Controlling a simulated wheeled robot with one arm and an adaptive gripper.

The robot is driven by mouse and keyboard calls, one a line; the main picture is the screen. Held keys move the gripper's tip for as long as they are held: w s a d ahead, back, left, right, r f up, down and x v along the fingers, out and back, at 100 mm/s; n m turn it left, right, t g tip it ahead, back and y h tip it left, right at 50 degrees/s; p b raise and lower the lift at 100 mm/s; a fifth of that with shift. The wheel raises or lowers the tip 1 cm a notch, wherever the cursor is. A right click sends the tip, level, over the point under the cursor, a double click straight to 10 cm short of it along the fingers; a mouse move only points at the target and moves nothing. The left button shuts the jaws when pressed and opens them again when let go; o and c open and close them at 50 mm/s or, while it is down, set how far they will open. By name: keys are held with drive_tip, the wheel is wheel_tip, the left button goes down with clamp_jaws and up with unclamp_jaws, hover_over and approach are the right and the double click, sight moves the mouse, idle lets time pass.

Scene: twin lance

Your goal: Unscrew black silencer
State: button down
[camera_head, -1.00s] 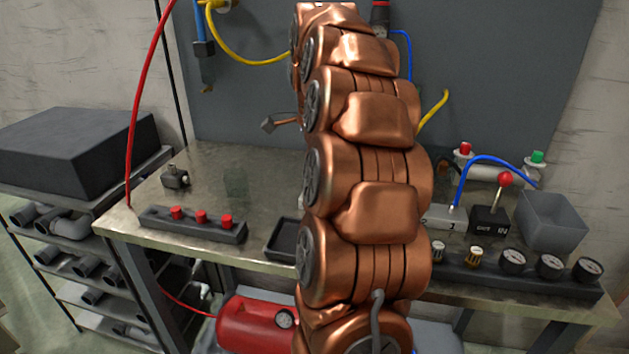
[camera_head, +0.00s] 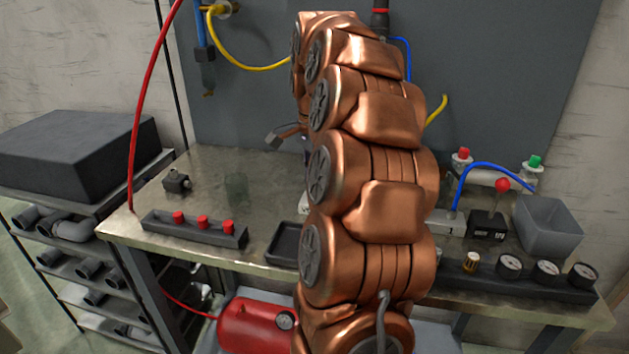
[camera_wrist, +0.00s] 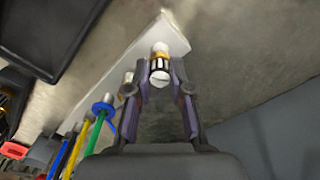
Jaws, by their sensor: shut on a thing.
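In the wrist view my gripper (camera_wrist: 161,75) has its two dark fingers closed on the sides of a small silencer (camera_wrist: 159,72) with black and light ribs and a pale round end. The silencer is in line with a brass-coloured fitting at the end of a long pale block (camera_wrist: 172,35), and I cannot tell how far its thread is engaged. In the head view my arm hides the gripper and the held silencer. A gold-coloured fitting (camera_head: 472,262) stands in the dark rack at the right.
A black tray (camera_head: 287,243) lies at the bench's front edge; it also shows in the wrist view (camera_wrist: 50,35). Coloured tubes (camera_wrist: 97,125) are left of my gripper. A red-button strip (camera_head: 196,229), lever valve (camera_head: 488,225) and grey bin (camera_head: 548,228) stand on the bench.

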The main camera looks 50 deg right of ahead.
drive_tip(key=n+p, duration=0.2)
drive_tip(key=n, duration=0.3)
drive_tip(key=shift+r, duration=0.1)
drive_tip(key=n+p, duration=0.2)
drive_tip(key=n, duration=0.3)
drive_tip(key=n+p, duration=0.2)
drive_tip(key=n, duration=0.3)
drive_tip(key=shift+n+p, duration=0.3)
drive_tip(key=shift+p, duration=0.05)
drive_tip(key=n+p, duration=0.1)
drive_tip(key=n, duration=0.2)
drive_tip(key=shift+r, duration=0.1)
drive_tip(key=shift+n+p, duration=0.4)
drive_tip(key=shift+n, duration=0.2)
drive_tip(key=c, duration=1.2)
unclamp_jaws()
